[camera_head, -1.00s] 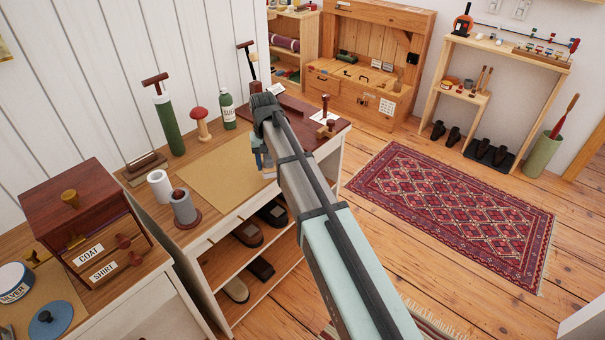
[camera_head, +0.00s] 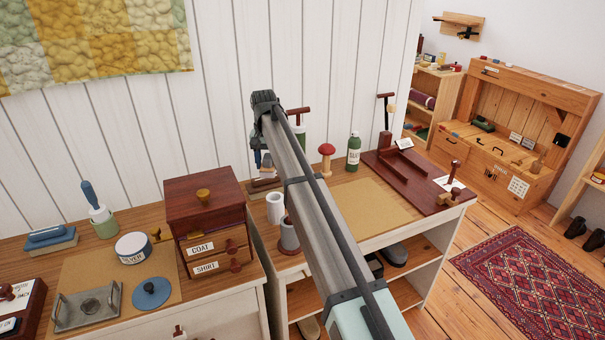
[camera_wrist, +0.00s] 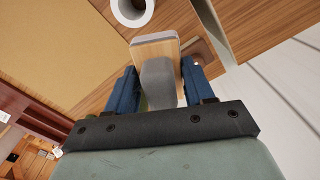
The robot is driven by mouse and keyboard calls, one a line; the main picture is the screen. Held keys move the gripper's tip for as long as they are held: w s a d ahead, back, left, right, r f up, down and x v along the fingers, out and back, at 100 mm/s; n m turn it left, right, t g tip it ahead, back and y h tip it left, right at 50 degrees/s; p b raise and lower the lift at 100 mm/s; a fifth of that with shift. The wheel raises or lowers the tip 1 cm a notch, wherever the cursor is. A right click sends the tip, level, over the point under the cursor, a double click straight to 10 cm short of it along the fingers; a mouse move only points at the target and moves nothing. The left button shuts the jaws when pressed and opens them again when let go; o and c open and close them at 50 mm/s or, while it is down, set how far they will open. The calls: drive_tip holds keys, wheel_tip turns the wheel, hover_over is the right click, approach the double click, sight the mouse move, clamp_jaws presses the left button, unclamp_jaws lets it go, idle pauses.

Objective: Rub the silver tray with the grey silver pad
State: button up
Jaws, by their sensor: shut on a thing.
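The silver tray (camera_head: 88,307), grey with a raised handle at each side and a darker patch in the middle, lies on a tan mat (camera_head: 80,268) at the lower left of the head view. My gripper (camera_wrist: 158,68) is shut on the grey handle of a wood-backed pad (camera_wrist: 153,47) with a grey edge, seemingly the grey silver pad. In the head view my gripper (camera_head: 262,158) is mostly hidden behind my arm, above the back of the right-hand bench and well right of the tray. The pad's underside is hidden.
A SILVER tin (camera_head: 133,247) and a blue lid (camera_head: 151,294) stand beside the tray. A dark drawer box (camera_head: 206,212) stands between tray and gripper. A white roll (camera_head: 275,208) and a grey cylinder (camera_head: 289,236) are near the arm. Part of the right-hand mat (camera_head: 372,207) is clear.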

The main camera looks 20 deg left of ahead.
drive_tip(key=s+a+r+n, duration=0.2)
drive_tip(key=s+a, duration=0.7)
drive_tip(key=a, duration=0.3)
drive_tip(key=s+a+r+n, duration=0.2)
drive_tip(key=s+a, duration=0.7)
drive_tip(key=a, duration=0.3)
drive_tip(key=s+a+f+n, duration=0.1)
drive_tip(key=s+f+n, duration=0.2)
drive_tip(key=s, duration=0.9)
drive_tip(key=s+a+f+n, duration=0.2)
drive_tip(key=s+f+n, duration=0.15)
drive_tip(key=s, duration=0.75)
drive_tip(key=s+a+f+n, duration=0.1)
drive_tip(key=s+f+n, duration=0.25)
drive_tip(key=s, duration=0.85)
drive_tip(key=shift+w+a+f, duration=0.1)
drive_tip(key=shift+f, duration=1.65)
drive_tip(key=shift+w+a+f, duration=0.1)
drive_tip(key=shift+f, duration=1.6)
drive_tip(key=shift+s+d+f, duration=0.3)
drive_tip(key=shift+s+d, duration=0.25)
drive_tip(key=shift+c, duration=0.3)
drive_tip(key=shift+s+d, duration=2)
drive_tip(key=shift+s, duration=0.2)
drive_tip(key=shift+w+a+r, duration=0.1)
drive_tip(key=shift+w+a, duration=2.55)
drive_tip(key=shift+w, duration=0.1)
wheel_tip(320, 180, up, 8)
drive_tip(key=shift+r, duration=0.1)
